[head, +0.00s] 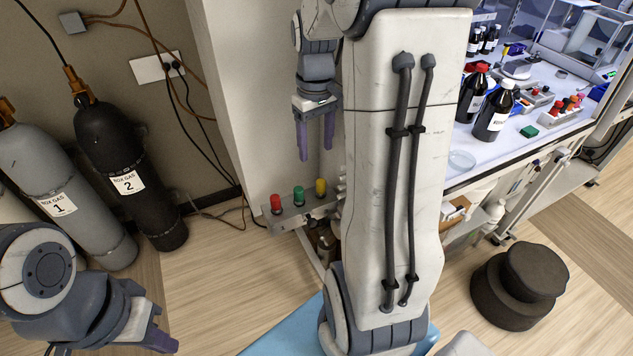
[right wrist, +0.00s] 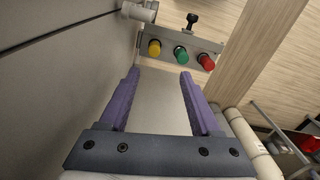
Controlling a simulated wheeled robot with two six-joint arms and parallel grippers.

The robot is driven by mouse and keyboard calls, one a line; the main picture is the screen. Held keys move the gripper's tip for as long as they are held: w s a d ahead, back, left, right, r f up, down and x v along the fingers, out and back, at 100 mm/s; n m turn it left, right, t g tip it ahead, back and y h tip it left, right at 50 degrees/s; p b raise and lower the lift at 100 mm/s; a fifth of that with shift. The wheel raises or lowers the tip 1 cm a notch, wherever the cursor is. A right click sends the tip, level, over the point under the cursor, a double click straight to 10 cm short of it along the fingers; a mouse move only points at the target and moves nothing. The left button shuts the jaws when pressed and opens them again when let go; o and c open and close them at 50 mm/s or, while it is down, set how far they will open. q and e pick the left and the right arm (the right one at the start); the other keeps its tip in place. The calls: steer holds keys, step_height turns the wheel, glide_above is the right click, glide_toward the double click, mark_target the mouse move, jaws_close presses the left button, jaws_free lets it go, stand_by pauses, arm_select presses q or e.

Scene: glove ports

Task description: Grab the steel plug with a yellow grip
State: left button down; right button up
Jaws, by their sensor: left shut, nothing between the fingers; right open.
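The plug with the yellow grip (head: 320,187) stands at the right end of a row of three in a grey holder (head: 298,220) in the head view. In the right wrist view the yellow grip (right wrist: 154,47) is at the left end of the row. The steel part below it is hidden. My right gripper (head: 315,153) is open and empty, above and apart from the row, fingers pointing down. Its purple fingers (right wrist: 160,75) show in the right wrist view with the plugs beyond their tips. My left gripper (head: 163,342) is shut and empty at the lower left, far from the plugs.
A green-gripped plug (head: 299,195) and a red-gripped plug (head: 276,203) stand beside the yellow one. A pale wall (head: 240,90) rises close behind the holder. Gas cylinders (head: 125,170) stand left. A bench with bottles (head: 494,112) and a dark stool (head: 520,285) are right.

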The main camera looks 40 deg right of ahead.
glide_above(321, 182)
steer(key=f, duration=0.5)
steer(key=shift+w+a+p, duration=0.2)
steer(key=shift+a+p, duration=0.05)
steer(key=shift+p, duration=0.1)
steer(key=f, duration=0.1)
steer(key=f+p, duration=0.1)
steer(key=f, duration=0.2)
steer(key=shift+s+d+f+p, duration=0.15)
steer(key=shift+s+d+p, duration=0.15)
steer(key=shift+p, duration=0.1)
steer(key=shift+w+f, duration=0.1)
steer(key=shift+f, duration=0.45)
jaws_close()
